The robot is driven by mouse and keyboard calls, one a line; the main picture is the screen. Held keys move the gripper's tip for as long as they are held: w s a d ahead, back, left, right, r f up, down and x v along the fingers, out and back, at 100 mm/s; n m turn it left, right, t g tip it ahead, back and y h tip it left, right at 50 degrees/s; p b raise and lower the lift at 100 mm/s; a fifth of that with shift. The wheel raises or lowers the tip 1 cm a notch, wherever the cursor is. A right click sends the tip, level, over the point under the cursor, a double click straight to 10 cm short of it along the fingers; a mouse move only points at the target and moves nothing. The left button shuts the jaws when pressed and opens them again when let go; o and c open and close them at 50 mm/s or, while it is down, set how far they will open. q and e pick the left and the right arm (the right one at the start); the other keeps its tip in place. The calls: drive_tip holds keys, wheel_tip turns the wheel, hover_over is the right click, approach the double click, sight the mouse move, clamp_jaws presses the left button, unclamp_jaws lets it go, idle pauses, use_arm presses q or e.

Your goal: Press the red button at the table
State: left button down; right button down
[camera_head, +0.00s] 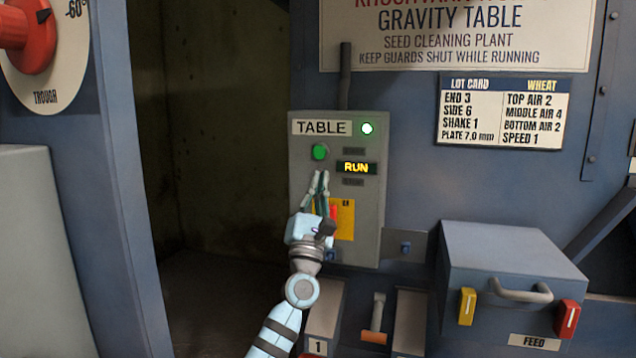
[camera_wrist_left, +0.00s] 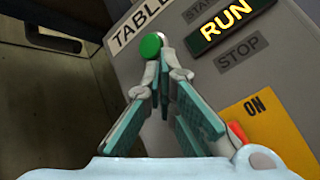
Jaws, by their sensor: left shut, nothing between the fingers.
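The control box labelled TABLE (camera_head: 371,218) is upright on the machine front. It has a green button (camera_head: 319,152), a lit RUN sign (camera_head: 356,168) and a yellow plate (camera_head: 346,224). A red part (camera_head: 333,211) shows on the plate, mostly hidden behind my gripper; its shape is unclear. My left gripper (camera_head: 320,176) is shut and empty in front of the box, its tips just below the green button in the picture. In the left wrist view the fingers (camera_wrist_left: 160,72) overlap the green button's (camera_wrist_left: 151,45) lower edge, and the red part (camera_wrist_left: 237,133) peeks out beside them. Contact cannot be told.
A white lamp (camera_head: 367,128) glows on the box. A FEED box (camera_head: 510,250) with a handle and yellow and red tabs juts out at right. A dark opening (camera_head: 215,150) lies left of the control box. A red knob (camera_head: 30,38) is at upper left.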

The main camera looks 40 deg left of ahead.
use_arm(q)
drive_tip(key=shift+w+a+b, duration=0.15)
drive_tip(key=shift+w+b, duration=0.3)
drive_tip(key=shift+b, duration=0.45)
idle(0.8)
drive_tip(key=shift+r, duration=0.1)
drive_tip(key=s+p, duration=0.1)
drive_tip(key=p, duration=0.1)
drive_tip(key=shift+s+d+p, duration=0.3)
drive_tip(key=shift+s+p, duration=0.05)
idle(0.3)
